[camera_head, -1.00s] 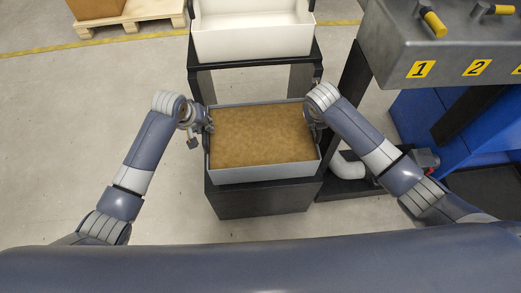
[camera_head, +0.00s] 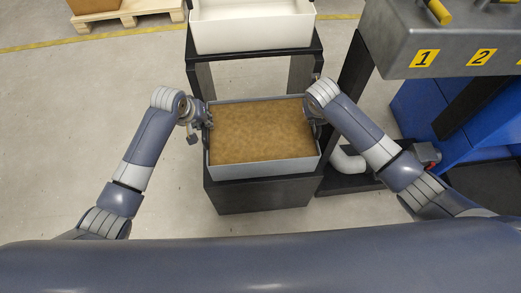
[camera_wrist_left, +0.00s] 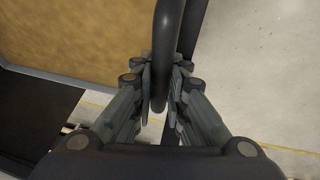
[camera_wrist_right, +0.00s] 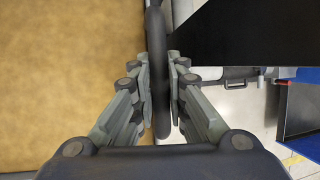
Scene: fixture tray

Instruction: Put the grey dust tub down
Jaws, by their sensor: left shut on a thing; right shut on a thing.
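The grey dust tub (camera_head: 264,170), filled nearly to the rim with brown dust, is level over a low black stand (camera_head: 262,196) in the head view. I cannot tell whether its bottom touches the stand. My left gripper (camera_head: 208,120) is shut on the black handle at the tub's left end; the bar (camera_wrist_left: 165,50) runs between its fingers in the left wrist view. My right gripper (camera_head: 315,118) is shut on the handle at the right end; that bar (camera_wrist_right: 157,60) shows between its fingers in the right wrist view.
A white tub (camera_head: 255,34) stands on a higher black shelf (camera_head: 256,53) behind. A grey machine (camera_head: 430,55) with numbered yellow labels and blue panels is to the right, with a white pipe elbow (camera_head: 347,160) low beside the stand. Open floor lies to the left.

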